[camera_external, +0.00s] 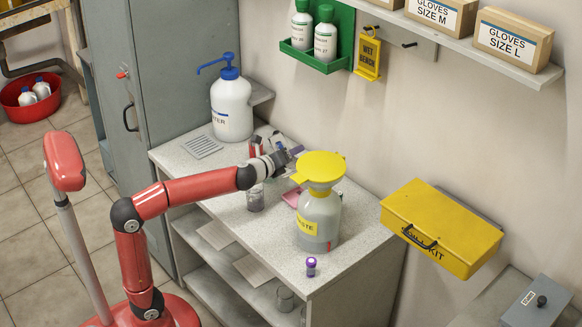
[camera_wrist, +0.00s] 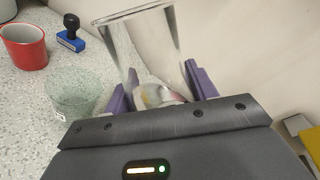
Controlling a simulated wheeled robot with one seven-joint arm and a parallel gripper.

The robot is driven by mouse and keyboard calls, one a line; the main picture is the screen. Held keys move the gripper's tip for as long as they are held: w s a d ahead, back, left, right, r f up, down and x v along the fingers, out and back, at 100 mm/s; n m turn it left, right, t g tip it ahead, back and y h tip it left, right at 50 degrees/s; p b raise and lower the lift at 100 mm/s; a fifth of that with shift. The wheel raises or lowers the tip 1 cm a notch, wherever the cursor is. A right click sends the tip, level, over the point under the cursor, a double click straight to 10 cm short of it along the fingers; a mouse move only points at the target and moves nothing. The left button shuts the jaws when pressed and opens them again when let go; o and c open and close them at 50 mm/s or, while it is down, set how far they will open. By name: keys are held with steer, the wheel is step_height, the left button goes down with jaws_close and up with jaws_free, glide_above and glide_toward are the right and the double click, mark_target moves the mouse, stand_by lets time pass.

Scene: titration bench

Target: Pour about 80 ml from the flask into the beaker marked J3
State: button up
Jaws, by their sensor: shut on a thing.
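My gripper (camera_external: 283,160) is over the bench, beside the yellow funnel. In the wrist view, its purple fingers (camera_wrist: 161,92) are shut on a clear glass vessel, apparently the flask (camera_wrist: 146,42). Its liquid level is unclear, and colours show through its lower part. A clear glass beaker (camera_wrist: 73,90) stands on the bench to the left of the fingers, with a small label too small to read, so I cannot confirm J3. In the external view a glass beaker (camera_external: 256,199) stands below and left of my gripper; the flask is hard to make out there.
A waste bottle (camera_external: 320,220) with a yellow funnel (camera_external: 319,168) stands close on the right. A purple-capped jar (camera_external: 311,267) is near the front corner. A large blue-pump bottle (camera_external: 231,108) stands behind. A red mug (camera_wrist: 24,46) and blue stamp (camera_wrist: 70,36) are beyond the beaker.

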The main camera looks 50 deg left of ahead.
steer(key=shift+d+n+h, duration=0.2)
steer(key=shift+n+h, duration=0.1)
steer(key=shift+n, duration=0.4)
steer(key=shift+d+r+n+h+p, duration=0.15)
steer(key=shift+r+n+h+p, duration=0.2)
steer(key=shift+n+p, duration=0.5)
steer(key=shift+f, duration=0.1)
steer(key=shift+f+n+h, duration=0.1)
steer(key=shift+n+h, duration=0.15)
steer(key=shift+n, duration=0.3)
steer(key=shift+a+f+n+g+h+p, duration=0.2)
steer(key=shift+a+n+g+h+p, duration=0.15)
steer(key=shift+n+p, duration=0.3)
steer(key=shift+d+f, duration=0.1)
steer(key=shift+d, duration=0.2)
stand_by(0.8)
steer(key=shift+a+f+n+h, duration=0.15)
steer(key=shift+n+h, duration=0.1)
steer(key=shift+n, duration=0.5)
stand_by(1.2)
